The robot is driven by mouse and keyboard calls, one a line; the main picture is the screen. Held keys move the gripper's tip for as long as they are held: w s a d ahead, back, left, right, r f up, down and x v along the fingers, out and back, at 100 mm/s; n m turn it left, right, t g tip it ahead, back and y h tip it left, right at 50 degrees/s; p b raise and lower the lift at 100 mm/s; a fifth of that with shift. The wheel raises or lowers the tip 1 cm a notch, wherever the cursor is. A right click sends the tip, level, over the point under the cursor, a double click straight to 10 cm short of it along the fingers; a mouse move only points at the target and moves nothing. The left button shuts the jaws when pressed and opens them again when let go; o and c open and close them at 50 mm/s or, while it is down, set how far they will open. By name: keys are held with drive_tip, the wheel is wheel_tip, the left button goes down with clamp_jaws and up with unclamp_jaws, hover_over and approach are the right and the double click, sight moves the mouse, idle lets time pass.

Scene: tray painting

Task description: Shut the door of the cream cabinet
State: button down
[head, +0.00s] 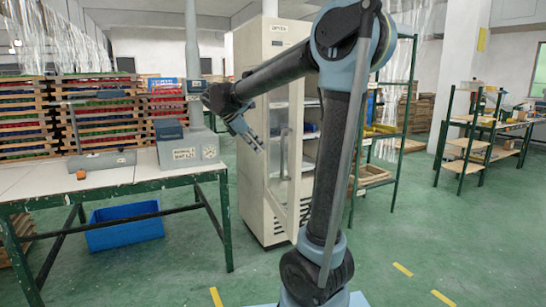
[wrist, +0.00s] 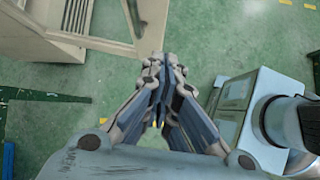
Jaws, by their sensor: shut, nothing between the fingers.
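The tall cream cabinet (head: 249,90) stands in the middle of the head view, behind my arm. Its door (head: 295,185), a cream frame with a clear pane, stands open, and shelves show inside. My arm hides part of the cabinet's front and right side. My gripper (head: 258,146) is shut and empty, in front of the cabinet's left part in the picture. In the wrist view the cabinet (wrist: 40,35) is at the upper left, and my closed fingertips (wrist: 161,62) are just right of its nearest cream edge. I cannot tell whether they touch it.
A white-topped table (head: 120,178) with a grey machine (head: 187,145) and a small orange block (head: 81,174) stands left. A blue crate (head: 125,227) is under it. A green-framed shelf (head: 402,120) stands right of the cabinet. Green floor (head: 440,230) is clear at the right.

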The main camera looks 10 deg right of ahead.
drive_tip(key=w+a+r+n+h, duration=0.1)
drive_tip(key=w+a+r+n, duration=0.1)
drive_tip(key=w+a, duration=0.15)
drive_tip(key=w+d+r+x, duration=0.1)
drive_tip(key=x, duration=1.2)
drive_tip(key=shift+d+r+t, duration=0.25)
drive_tip(key=shift+r+t, duration=0.05)
drive_tip(key=shift+r, duration=0.05)
